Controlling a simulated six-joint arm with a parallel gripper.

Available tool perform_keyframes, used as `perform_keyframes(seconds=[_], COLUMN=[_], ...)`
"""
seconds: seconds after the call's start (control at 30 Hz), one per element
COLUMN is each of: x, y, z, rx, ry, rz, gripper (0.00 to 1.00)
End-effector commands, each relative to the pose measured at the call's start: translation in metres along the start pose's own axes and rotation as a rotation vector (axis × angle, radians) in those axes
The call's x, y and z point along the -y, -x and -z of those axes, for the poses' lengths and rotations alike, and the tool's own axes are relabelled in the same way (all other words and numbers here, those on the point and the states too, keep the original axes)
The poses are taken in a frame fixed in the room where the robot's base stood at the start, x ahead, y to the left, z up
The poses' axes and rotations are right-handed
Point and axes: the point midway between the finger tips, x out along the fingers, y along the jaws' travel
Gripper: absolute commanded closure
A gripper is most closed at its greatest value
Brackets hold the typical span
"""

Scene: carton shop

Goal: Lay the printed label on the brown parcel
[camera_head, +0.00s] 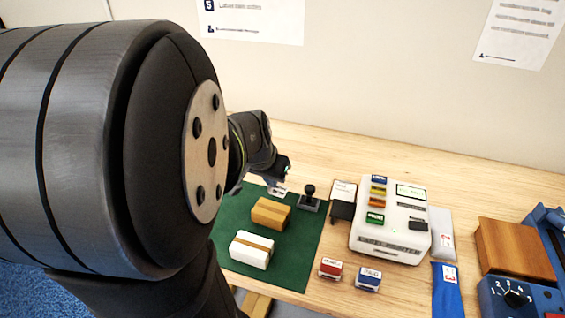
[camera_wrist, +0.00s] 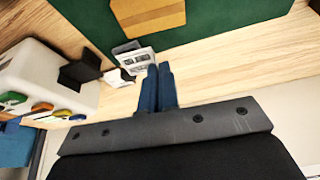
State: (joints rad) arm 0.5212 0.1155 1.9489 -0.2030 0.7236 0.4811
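The brown parcel (camera_head: 270,213), a small carton with a darker tape band, lies on the green mat (camera_head: 230,213); it also shows at the top of the wrist view (camera_wrist: 150,14). My gripper (camera_head: 280,184) is just behind the parcel in the head view. In the wrist view its blue fingers (camera_wrist: 154,70) are close together. The white printed label (camera_wrist: 138,61), with grey print, is at their tips and appears pinched there; it shows small in the head view (camera_head: 277,190). It is apart from the parcel in the picture. Its exact height is unclear.
A white parcel (camera_head: 251,250) sits nearer on the mat. A black stamp (camera_head: 309,199) stands at the mat's right edge. The label printer (camera_head: 390,240) is farther right, with red (camera_head: 330,268) and blue (camera_head: 368,279) blocks before it. Wood behind the mat is clear.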

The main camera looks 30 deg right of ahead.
Motion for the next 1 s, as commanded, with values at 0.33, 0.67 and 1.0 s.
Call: perform_keyframes(seconds=[0.33, 0.67, 1.0], x=[0.012, 0.012, 0.012], y=[-0.007, -0.036, -0.057], z=[-0.012, -0.023, -0.032], rx=[-0.004, -0.004, -0.005], ry=[-0.006, -0.006, -0.007], rz=[-0.001, -0.001, -0.001], gripper=[1.0, 1.0, 1.0])
